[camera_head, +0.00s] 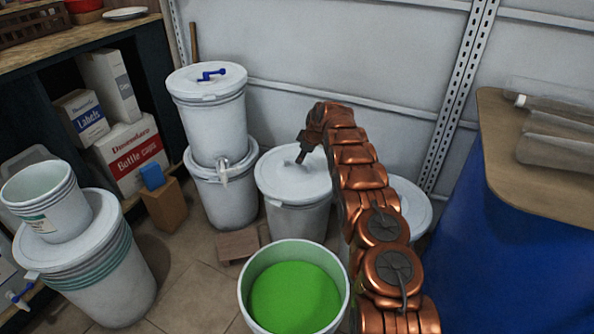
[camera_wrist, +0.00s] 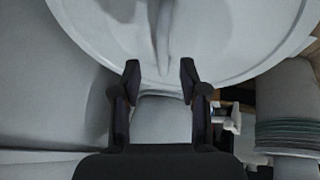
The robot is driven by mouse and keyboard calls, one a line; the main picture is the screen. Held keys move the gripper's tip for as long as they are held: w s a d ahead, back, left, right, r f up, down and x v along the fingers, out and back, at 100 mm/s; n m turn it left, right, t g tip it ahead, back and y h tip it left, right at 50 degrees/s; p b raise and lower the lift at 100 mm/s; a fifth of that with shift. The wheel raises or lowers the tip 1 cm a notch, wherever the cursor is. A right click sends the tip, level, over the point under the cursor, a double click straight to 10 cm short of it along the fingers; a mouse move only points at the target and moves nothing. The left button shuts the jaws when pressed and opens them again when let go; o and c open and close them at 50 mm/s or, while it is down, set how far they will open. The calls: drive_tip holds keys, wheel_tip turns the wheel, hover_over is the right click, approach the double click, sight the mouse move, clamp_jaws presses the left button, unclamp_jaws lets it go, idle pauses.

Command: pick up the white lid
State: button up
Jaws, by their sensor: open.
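A round white lid (camera_head: 275,178) sits on a white drum (camera_head: 297,222) in the middle of the head view, next to the stacked drums. My gripper (camera_head: 300,158) hangs over this lid, pointing down. In the wrist view a large white lid (camera_wrist: 235,45) fills the top, with a greyish streak on it. There my gripper (camera_wrist: 160,72) is open and empty, with both fingertips overlapping the lid near its lower edge. I cannot tell whether they touch it. My copper arm hides part of the drum's right side.
An open bucket of green contents (camera_head: 293,300) stands in front. A blue drum (camera_head: 520,260) bounds the right; a wall (camera_head: 330,50) is behind.

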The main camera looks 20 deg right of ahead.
sight(296, 169)
drive_tip(key=shift+x, duration=1)
drive_tip(key=shift+a+b+x, duration=0.25)
drive_tip(key=shift+b+x, duration=0.1)
drive_tip(key=shift+x, duration=0.75)
drive_tip(key=shift+f, duration=0.3)
clamp_jaws()
drive_tip(key=shift+r, duration=0.1)
